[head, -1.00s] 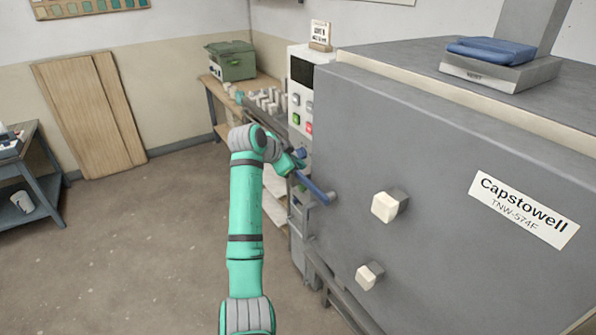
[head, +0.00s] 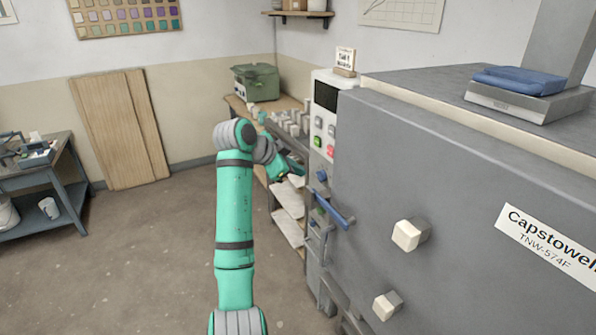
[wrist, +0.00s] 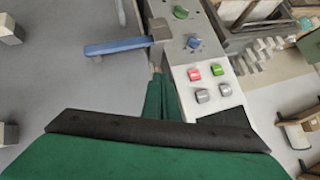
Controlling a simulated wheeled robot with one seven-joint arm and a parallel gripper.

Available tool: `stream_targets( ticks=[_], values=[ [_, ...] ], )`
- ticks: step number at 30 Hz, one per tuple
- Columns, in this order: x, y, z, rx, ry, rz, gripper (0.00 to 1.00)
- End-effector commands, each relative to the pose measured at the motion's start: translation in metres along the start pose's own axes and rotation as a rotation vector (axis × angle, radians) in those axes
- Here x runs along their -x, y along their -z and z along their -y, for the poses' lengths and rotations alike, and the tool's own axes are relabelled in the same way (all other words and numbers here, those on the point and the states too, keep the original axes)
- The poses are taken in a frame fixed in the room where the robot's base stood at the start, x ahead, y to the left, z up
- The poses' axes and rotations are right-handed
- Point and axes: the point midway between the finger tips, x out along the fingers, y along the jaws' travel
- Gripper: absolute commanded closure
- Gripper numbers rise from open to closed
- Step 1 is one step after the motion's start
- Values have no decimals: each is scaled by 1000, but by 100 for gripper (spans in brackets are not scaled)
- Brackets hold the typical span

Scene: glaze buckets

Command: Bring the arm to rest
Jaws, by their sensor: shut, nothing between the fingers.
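My green arm (head: 235,200) reaches up the middle of the head view and bends right at the top. My gripper (wrist: 160,80) shows in the wrist view as two green fingers, closed together and empty. In the head view the gripper is small and mostly hidden behind the wrist, left of the control panel (head: 326,125). The large grey kiln (head: 450,170) fills the right side. Its blue handle (head: 333,211) is right of and below the gripper in the head view; the same handle (wrist: 115,46) shows in the wrist view, apart from the fingers.
A wooden bench (head: 238,107) carries a green box (head: 256,83) and several small pale blocks. The panel has a red button (wrist: 194,74) and a green one (wrist: 218,70). A blue-grey cart (head: 72,165) stands far left. Open floor (head: 130,260) lies left of my arm.

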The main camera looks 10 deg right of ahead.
Motion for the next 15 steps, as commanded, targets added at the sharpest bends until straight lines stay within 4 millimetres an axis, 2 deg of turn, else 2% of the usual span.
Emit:
stream_targets(
  ticks=[4,7,15],
  values=[
    [-7,-6,-3,15,4,-3,100],
    [-24,-22,-11,53,20,-12,100],
    [-92,-90,-56,236,115,-53,100]
  ],
)
